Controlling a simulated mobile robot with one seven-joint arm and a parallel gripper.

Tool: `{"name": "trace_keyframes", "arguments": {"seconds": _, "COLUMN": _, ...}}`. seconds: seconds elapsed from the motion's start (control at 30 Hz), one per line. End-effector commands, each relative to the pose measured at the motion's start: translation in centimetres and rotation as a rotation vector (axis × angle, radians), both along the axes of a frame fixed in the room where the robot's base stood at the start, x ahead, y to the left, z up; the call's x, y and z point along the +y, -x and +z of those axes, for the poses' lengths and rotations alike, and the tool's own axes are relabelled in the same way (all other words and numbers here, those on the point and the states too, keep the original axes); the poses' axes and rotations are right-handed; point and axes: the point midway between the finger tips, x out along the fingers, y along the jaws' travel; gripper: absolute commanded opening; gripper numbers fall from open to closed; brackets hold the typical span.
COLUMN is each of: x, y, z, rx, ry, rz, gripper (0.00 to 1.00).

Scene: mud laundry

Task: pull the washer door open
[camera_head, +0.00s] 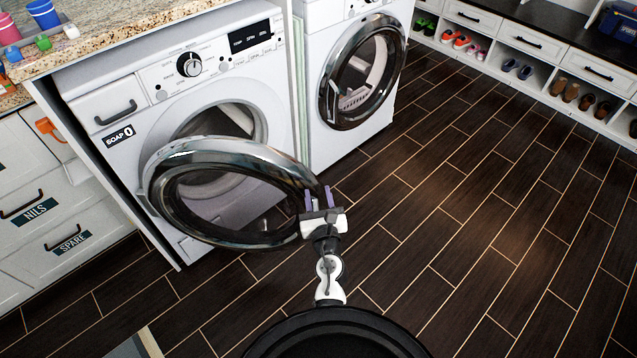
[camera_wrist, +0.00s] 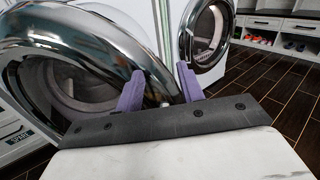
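The washer (camera_head: 240,92) is a white front-loader with a dial and a dark display. Its round chrome-rimmed door (camera_head: 235,150) stands swung well out from the body, hinged on the left, with the drum opening exposed behind it. My gripper (camera_head: 319,198) is at the door's free right edge. In the wrist view, my gripper (camera_wrist: 160,88) has its two purple fingers apart, with the chrome door rim (camera_wrist: 110,37) passing close by and partly between them. I cannot tell whether either finger touches the rim.
A second white machine with a round door (camera_head: 361,70) stands to the right. Drawers (camera_head: 62,225) and a granite counter (camera_head: 110,35) with cups are at the left. A shoe bench (camera_head: 520,35) lines the back right. The dark plank floor (camera_head: 470,210) is clear on the right.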

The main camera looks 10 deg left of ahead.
Motion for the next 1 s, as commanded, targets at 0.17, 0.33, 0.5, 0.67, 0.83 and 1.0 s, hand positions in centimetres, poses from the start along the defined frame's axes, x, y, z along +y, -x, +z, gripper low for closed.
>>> {"name": "trace_keyframes", "arguments": {"seconds": 0.17, "x": 0.0, "y": 0.0, "z": 1.8, "rx": 0.0, "ry": 0.0, "rz": 0.0, "gripper": 0.38}}
{"name": "trace_keyframes", "arguments": {"seconds": 0.33, "x": 0.0, "y": 0.0, "z": 2.0, "rx": 0.0, "ry": 0.0, "rz": 0.0, "gripper": 0.38}}
{"name": "trace_keyframes", "arguments": {"seconds": 0.5, "x": 0.0, "y": 0.0, "z": 1.9, "rx": 0.0, "ry": 0.0, "rz": 0.0, "gripper": 0.38}}
{"name": "trace_keyframes", "arguments": {"seconds": 0.67, "x": -0.4, "y": -0.4, "z": 1.8, "rx": 0.0, "ry": -0.03, "rz": -0.016, "gripper": 0.21}}
{"name": "trace_keyframes", "arguments": {"seconds": 0.83, "x": -4.1, "y": -2.8, "z": 1.2, "rx": 0.004, "ry": -0.284, "rz": -0.137, "gripper": 0.0}}
{"name": "trace_keyframes", "arguments": {"seconds": 1.0, "x": -10.6, "y": -6.1, "z": -0.8, "rx": 0.018, "ry": -0.727, "rz": -0.345, "gripper": 0.0}}
